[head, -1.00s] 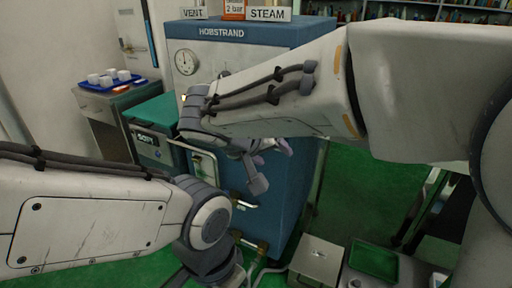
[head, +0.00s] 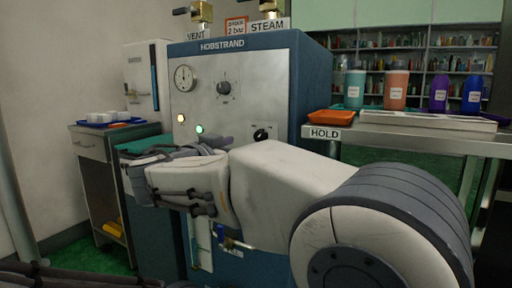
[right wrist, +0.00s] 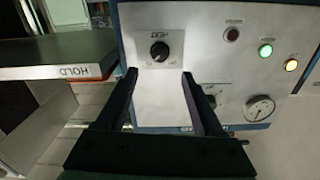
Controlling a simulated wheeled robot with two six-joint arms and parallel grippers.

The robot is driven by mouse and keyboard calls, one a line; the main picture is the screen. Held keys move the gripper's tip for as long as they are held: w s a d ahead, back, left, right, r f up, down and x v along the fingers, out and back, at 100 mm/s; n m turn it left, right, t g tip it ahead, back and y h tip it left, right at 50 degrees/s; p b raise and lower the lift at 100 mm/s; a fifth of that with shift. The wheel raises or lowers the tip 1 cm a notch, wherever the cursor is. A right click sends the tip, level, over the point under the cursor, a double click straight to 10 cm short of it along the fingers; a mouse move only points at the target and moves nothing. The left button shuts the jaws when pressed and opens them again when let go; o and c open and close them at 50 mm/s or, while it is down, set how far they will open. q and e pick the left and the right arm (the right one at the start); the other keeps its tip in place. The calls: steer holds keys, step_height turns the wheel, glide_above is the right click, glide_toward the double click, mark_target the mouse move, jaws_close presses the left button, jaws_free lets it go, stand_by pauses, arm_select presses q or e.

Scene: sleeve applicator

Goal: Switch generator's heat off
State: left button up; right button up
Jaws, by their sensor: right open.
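The generator is a blue cabinet (head: 313,85) with a grey front panel (head: 255,95), marked HOBSTRAND. Its black HEAT knob (head: 261,134) is low on the panel's right side, and shows upside down in the right wrist view (right wrist: 160,51). Its setting is too small to read. A green lamp (head: 199,128) and an amber lamp (head: 181,118) are lit; a dark red lamp (right wrist: 232,34) looks unlit. My right gripper (right wrist: 158,73) is open and empty, facing the panel, with the HEAT knob seen between and beyond its fingertips, apparently apart. My left gripper is out of view.
A second knob (head: 224,88) and a gauge (head: 185,78) are on the panel. Valves stand on top. A side cabinet (head: 88,148) holds a blue tray of cups.

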mark_target(258, 137)
steer(key=b+x, duration=0.1)
steer(key=x, duration=0.8)
jaws_close()
